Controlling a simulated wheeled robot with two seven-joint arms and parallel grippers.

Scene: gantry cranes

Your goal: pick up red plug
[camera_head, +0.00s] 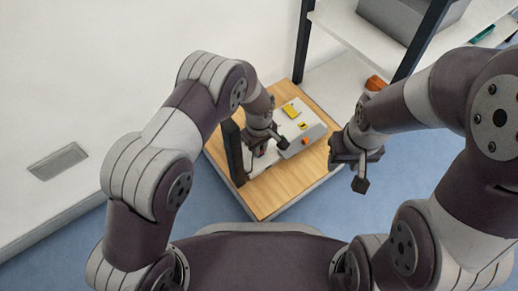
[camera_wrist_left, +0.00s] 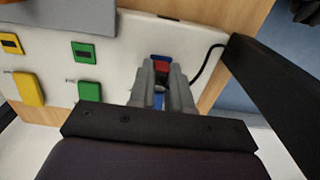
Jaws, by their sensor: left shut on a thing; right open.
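A red plug (camera_wrist_left: 161,66) shows between the fingertips of my left gripper (camera_wrist_left: 161,72) in the left wrist view, with blue just beyond it and blue between the fingers. The fingers are shut on the plug, and it sits at the white panel (camera_wrist_left: 120,52); I cannot tell whether it is seated or lifted. In the head view my left gripper (camera_head: 260,148) is low over the near left part of the panel, and the plug is mostly hidden there. My right gripper (camera_head: 348,172) is open and empty, to the right of the wooden table (camera_head: 262,205).
Green blocks (camera_wrist_left: 83,52) and a yellow block (camera_wrist_left: 28,88) sit on the panel. A black cable (camera_wrist_left: 206,62) runs at its right end. A dark upright bar (camera_head: 233,152) stands at the table's left. A shelf (camera_head: 345,25) stands behind, with a wall on the left.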

